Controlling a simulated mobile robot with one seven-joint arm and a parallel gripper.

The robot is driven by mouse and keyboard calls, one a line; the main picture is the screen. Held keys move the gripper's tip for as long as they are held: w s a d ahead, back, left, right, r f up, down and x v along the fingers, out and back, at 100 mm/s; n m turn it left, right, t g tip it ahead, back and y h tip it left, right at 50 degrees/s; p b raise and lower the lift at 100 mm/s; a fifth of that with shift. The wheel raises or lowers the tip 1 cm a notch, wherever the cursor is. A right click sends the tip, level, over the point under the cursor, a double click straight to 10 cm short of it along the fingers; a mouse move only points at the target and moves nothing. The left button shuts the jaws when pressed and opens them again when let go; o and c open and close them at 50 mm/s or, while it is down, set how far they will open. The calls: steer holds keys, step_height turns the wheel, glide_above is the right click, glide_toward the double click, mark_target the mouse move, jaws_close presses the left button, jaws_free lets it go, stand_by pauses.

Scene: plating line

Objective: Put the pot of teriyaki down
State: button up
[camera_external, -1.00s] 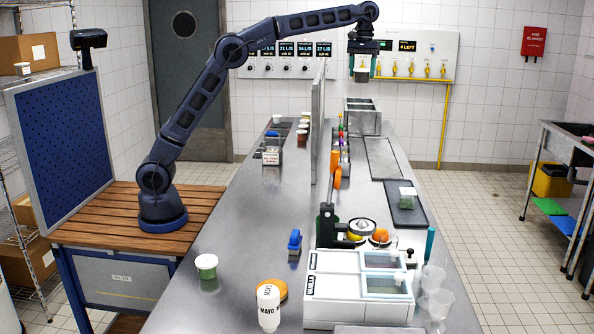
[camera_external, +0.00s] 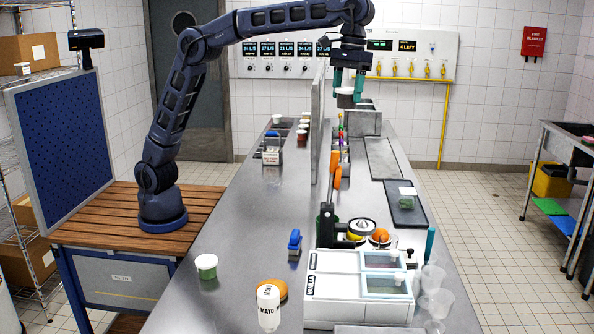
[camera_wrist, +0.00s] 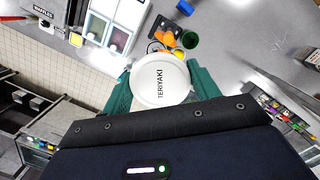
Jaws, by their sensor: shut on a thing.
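My gripper (camera_external: 346,96) is shut on the pot of teriyaki (camera_wrist: 160,82), a small round pot with a white lid lettered TERIYAKI. In the wrist view the green fingers grip the pot from both sides. In the external view the pot (camera_external: 346,101) shows dark below a light rim and hangs upright in the air, above the far part of the steel counter (camera_external: 240,215). The gap below it is partly hidden by the divider and the things on the counter.
A thin upright divider (camera_external: 317,125) runs along the counter, just left of my gripper. A steel bin unit (camera_external: 365,120) stands behind. A white topping station (camera_external: 358,290) stands in front. The left front counter is mostly clear.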

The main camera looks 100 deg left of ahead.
steer(key=s+d+m, duration=0.2)
steer(key=s+d, duration=0.6)
steer(key=d, duration=0.3)
steer(key=s+d+m, duration=0.1)
steer(key=s+d, duration=0.7)
steer(key=d, duration=0.2)
steer(key=s+d+m+y, duration=0.1)
steer(key=s+d+m, duration=0.1)
steer(key=s+d, duration=0.55)
steer(key=s+d+m, duration=0.1)
steer(key=s+d, duration=0.4)
steer(key=s, duration=0.6)
steer(key=f, duration=4.6)
steer(key=shift+w+f, duration=0.2)
steer(key=shift+f, duration=0.2)
steer(key=shift+f, duration=0.15)
steer(key=o, duration=1)
